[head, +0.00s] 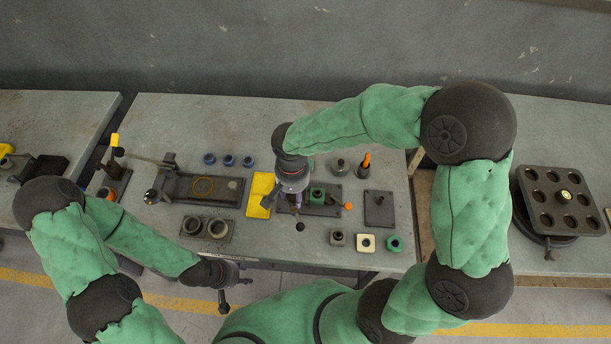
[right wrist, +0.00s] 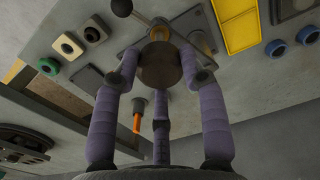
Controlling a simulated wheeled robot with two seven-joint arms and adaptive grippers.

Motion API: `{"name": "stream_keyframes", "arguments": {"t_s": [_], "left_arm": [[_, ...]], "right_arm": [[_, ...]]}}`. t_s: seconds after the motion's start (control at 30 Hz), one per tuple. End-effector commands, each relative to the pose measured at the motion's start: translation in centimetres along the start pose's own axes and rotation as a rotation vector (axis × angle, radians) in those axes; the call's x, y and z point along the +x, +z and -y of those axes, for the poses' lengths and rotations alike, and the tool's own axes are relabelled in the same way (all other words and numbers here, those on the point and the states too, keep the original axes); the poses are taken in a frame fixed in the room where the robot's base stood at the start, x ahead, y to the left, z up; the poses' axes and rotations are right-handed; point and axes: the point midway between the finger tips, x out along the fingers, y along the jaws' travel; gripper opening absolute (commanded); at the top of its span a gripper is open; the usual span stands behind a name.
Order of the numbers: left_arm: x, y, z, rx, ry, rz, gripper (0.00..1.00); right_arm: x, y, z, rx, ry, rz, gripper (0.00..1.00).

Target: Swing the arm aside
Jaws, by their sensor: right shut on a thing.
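My right gripper (head: 293,192) reaches down over the press fixture at the middle of the table. In the right wrist view its three purple fingers (right wrist: 160,80) are shut around a dark brown round head (right wrist: 160,62). A rod with a black ball knob (right wrist: 122,8) sticks out beside that head; the knob also shows in the head view (head: 300,227). A green block (head: 317,196) sits on the fixture's dark base plate (head: 322,211), right of the gripper. The gripper hides much of the fixture. My left gripper (head: 224,299) hangs in front of the table's near edge, its fingers unclear.
A yellow tray (head: 258,195) lies close left of the fixture. An orange-tipped tool (head: 366,160) stands behind right. A long dark fixture (head: 203,189) with a lever stands left, and a dark muffin-like plate (head: 560,199) far right.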

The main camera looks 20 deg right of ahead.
Motion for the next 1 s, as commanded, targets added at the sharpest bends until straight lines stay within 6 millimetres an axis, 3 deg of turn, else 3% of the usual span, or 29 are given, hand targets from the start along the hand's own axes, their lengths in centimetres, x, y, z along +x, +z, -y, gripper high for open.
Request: {"name": "stream_keyframes", "arguments": {"t_s": [1.0], "left_arm": [[0.5, 0.0, 0.2, 0.0, 0.0, 0.0, 0.4]], "right_arm": [[0.1, 0.8, 2.9, -0.002, 0.002, 0.004, 0.24]]}}
